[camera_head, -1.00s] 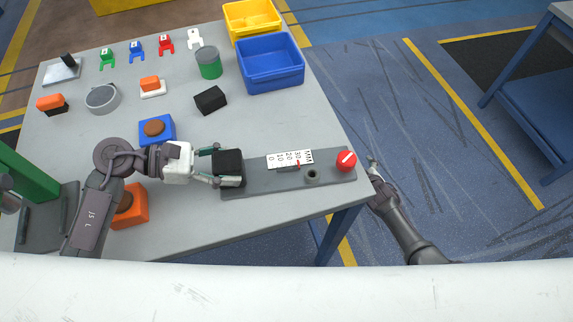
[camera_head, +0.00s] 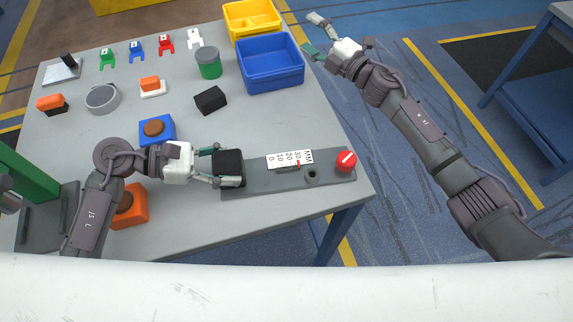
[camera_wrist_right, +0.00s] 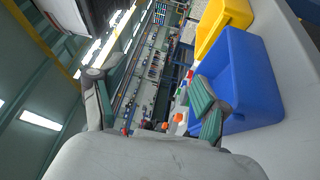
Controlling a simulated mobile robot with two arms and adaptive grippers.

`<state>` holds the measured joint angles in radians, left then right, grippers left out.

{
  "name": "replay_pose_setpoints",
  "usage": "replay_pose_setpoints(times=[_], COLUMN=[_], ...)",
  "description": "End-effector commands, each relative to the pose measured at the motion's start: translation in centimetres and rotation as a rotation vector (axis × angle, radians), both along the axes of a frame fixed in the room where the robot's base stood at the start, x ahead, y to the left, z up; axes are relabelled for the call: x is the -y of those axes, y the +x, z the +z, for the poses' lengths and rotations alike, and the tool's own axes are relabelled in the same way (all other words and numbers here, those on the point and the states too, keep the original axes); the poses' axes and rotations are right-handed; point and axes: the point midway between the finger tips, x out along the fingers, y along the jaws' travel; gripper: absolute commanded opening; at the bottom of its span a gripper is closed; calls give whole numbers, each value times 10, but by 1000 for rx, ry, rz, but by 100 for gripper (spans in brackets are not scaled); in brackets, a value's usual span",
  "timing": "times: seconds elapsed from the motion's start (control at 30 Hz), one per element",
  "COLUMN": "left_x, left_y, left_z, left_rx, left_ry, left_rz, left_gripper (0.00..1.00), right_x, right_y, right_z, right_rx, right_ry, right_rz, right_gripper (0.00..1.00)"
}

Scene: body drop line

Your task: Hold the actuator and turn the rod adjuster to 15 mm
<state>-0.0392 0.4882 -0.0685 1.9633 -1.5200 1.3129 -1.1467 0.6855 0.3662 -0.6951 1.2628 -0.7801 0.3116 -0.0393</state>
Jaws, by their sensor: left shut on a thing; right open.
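The actuator is a dark block (camera_head: 229,163) at the left end of a grey base plate (camera_head: 262,182) on the table. My left gripper (camera_head: 221,165) is shut on this block, one finger on each side. A white millimetre scale (camera_head: 289,159) lies on the plate, with a red pointer mark near 30. A red round knob (camera_head: 346,160) with a white line, which looks like the rod adjuster, sits at the plate's right end.
A blue bin (camera_head: 272,84) and a yellow bin (camera_head: 238,33) stand at the table's far right corner.

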Motion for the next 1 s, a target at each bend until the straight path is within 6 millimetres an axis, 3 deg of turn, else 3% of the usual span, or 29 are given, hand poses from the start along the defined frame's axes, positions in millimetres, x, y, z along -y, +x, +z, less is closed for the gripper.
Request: replay_pose_setpoints(times=[0.03,0.1,0.23,0.37,0.47,0.57,0.7,0.9,1.0], left_x=[0,0,0,0,0,0,0,0,0], left_y=[-4,-4,-4,-4,-4,-4,-4,-4,-4], left_z=[-9,-9,-9,-9,-9,-9,-9,-9,-9], left_rx=[-21,-21,-21,-21,-21,-21,-21,-21,-21], left_ry=[13,13,13,13,13,13,13,13,14], left_rz=[-7,-7,-7,-7,-7,-7,-7,-7,-7], left_gripper=[0,0,0,0,0,0,0,0,0], right_x=[-15,-38,-75,-100,-102,-85,-35,35,56], right_y=[-10,-30,-78,-137,-184,-225,-258,-273,-275], right_z=[17,36,59,61,47,23,-8,-23,-24], right_rx=[61,142,298,449,556,635,683,657,637], right_ry=[-45,-117,-282,-500,-715,-963,-1318,-1696,-1805], right_rz=[69,175,397,645,854,1062,1302,1496,1541], right_gripper=[75,75,75,75,75,75,75,75,75])
